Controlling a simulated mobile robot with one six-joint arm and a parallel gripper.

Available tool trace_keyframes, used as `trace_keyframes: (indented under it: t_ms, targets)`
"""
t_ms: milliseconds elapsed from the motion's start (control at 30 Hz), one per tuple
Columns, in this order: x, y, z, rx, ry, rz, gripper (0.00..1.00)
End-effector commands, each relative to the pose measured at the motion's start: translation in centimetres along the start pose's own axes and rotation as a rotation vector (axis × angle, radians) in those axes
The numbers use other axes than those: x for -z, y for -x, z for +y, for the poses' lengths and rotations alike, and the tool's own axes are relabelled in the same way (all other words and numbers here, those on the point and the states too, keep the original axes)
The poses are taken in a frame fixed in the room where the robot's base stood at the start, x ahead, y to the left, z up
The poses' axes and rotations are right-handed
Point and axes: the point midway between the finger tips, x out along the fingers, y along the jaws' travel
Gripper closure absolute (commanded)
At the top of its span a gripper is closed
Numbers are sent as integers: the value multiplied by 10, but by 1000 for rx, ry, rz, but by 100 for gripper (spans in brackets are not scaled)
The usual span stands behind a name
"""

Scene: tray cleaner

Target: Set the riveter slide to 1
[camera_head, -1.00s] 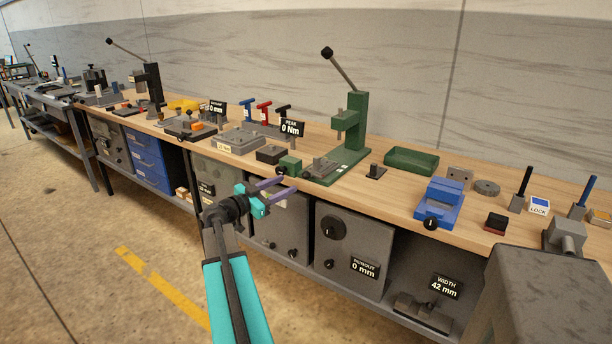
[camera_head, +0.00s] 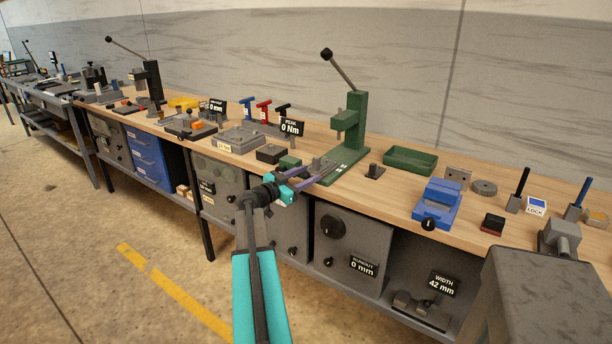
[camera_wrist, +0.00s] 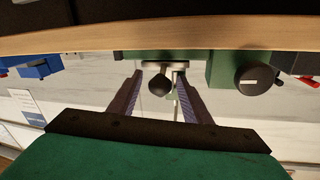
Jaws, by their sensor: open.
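The green lever press (camera_head: 348,130), which I take to be the riveter, stands at the bench's front edge. A grey fixture lies on its base. My gripper (camera_head: 320,173) is open, its purple fingers pointing at the front of that base. In the wrist view a dark rounded knob (camera_wrist: 160,82) sticks out from a pale plate (camera_wrist: 163,65) on the green front. My gripper (camera_wrist: 158,76) has one finger on either side of the knob, with gaps visible. I cannot read any slide scale or number.
A green block with a black dial (camera_wrist: 255,78) sits just beside the fingers; it also shows in the head view (camera_head: 289,162). The wooden bench edge (camera_wrist: 230,38) is close. A green tray (camera_head: 410,160) and a blue vise-like device (camera_head: 438,200) stand to the right.

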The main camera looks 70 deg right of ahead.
Motion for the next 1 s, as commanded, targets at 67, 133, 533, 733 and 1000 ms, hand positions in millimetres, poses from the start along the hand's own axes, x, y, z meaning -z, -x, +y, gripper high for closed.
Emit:
trace_keyframes:
  t_ms: [67, 133, 533, 733, 1000]
  targets:
    - [0, 0, 0, 0, 0, 0, 56]
    - [0, 0, 0, 0, 0, 0, 56]
    - [0, 0, 0, 1, 0, 0, 100]
    - [-1, -1, -1, 1, 0, 0, 100]
    - [-5, -18, -5, 1, -1, 0, 100]
